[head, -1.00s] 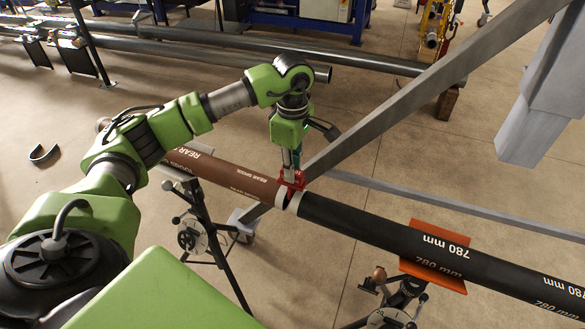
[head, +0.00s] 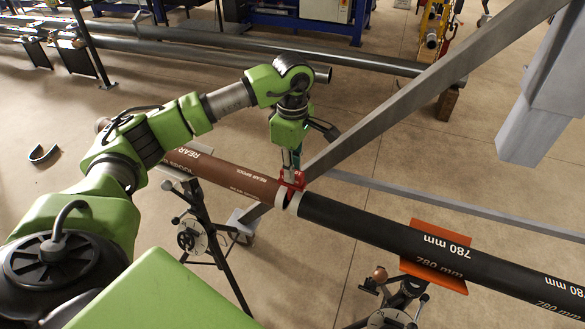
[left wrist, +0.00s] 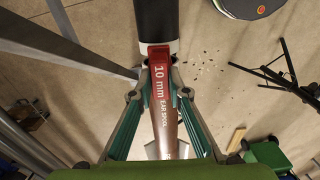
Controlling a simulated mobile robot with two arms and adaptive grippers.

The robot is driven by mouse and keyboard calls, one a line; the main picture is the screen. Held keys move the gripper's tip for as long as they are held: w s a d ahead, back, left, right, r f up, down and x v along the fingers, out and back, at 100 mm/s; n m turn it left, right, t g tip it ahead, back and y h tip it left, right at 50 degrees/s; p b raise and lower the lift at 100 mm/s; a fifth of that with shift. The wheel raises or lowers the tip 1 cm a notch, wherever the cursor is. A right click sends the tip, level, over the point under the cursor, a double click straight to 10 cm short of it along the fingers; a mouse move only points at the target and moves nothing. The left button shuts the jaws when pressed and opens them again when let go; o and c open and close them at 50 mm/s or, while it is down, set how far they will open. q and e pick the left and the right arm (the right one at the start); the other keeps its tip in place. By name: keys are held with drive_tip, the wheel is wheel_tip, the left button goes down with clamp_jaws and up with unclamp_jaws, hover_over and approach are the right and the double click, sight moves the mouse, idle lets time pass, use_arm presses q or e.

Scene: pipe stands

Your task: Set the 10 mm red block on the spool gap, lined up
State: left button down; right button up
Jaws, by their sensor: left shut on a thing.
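The red block (head: 291,180) is held by my left gripper (head: 291,171) at the top of the pipe joint. In the left wrist view the block (left wrist: 160,66), marked "10 mm", lies between the two fingertips. The brown rear spool (head: 235,176) ends just under the block. The black pipe (head: 350,223), marked 780 mm, starts just right of it. A narrow gap with a pale end face (head: 292,202) shows between them. The block hides the upper gap, and I cannot tell whether it touches the pipes. My right gripper is not in view.
A stand (head: 205,225) is under the brown spool and another with an orange cradle (head: 434,257) is under the black pipe. A grey diagonal beam (head: 420,95) passes close to the right of my left gripper. Open floor lies at the left.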

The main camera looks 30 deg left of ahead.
use_arm(q)
drive_tip(key=shift+f+b, duration=0.5)
drive_tip(key=shift+f, duration=0.2)
drive_tip(key=shift+f, duration=0.2)
drive_tip(key=shift+f+b, duration=0.4)
drive_tip(key=shift+b, duration=0.05)
idle(0.7)
drive_tip(key=c, duration=2.6)
unclamp_jaws()
drive_tip(key=o, duration=0.3)
drive_tip(key=o, duration=0.6)
